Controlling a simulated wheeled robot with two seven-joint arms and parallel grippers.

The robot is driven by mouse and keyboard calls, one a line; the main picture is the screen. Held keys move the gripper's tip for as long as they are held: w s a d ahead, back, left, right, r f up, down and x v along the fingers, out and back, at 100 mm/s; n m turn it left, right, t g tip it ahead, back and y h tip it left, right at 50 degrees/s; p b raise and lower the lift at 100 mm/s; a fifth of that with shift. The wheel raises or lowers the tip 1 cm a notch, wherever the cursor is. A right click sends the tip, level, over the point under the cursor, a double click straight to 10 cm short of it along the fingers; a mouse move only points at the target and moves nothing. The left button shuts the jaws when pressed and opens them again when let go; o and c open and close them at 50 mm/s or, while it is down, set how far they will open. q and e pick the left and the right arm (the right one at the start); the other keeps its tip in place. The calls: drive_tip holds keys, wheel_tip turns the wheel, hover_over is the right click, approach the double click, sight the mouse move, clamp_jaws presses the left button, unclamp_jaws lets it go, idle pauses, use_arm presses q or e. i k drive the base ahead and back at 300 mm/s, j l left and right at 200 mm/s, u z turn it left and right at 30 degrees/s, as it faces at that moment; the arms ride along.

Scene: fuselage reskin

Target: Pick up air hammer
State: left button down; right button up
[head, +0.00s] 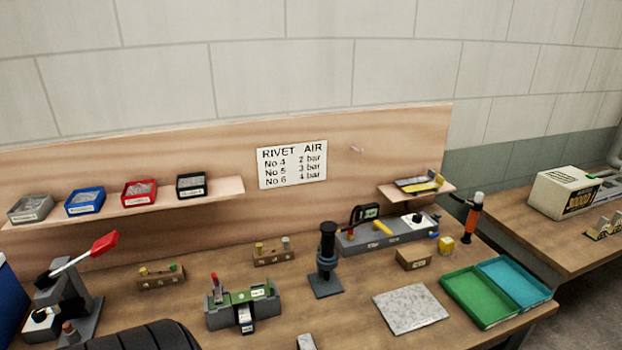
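An orange and black tool with a pale grey top (473,216) stands upright at the right end of the workbench, beside a dark bracket. It may be the air hammer, but it is too small to tell for sure. Neither of my grippers can be made out in the head view.
The wooden workbench (365,285) holds a dark upright press (327,262), a grey fixture (243,305), a red-handled lever tool (75,285), a speckled plate (410,308), a green tray (478,297) and a blue tray (514,281). A shelf (130,218) carries small bins.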

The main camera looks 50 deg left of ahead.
sight(328, 229)
drive_tip(key=u, duration=2.05)
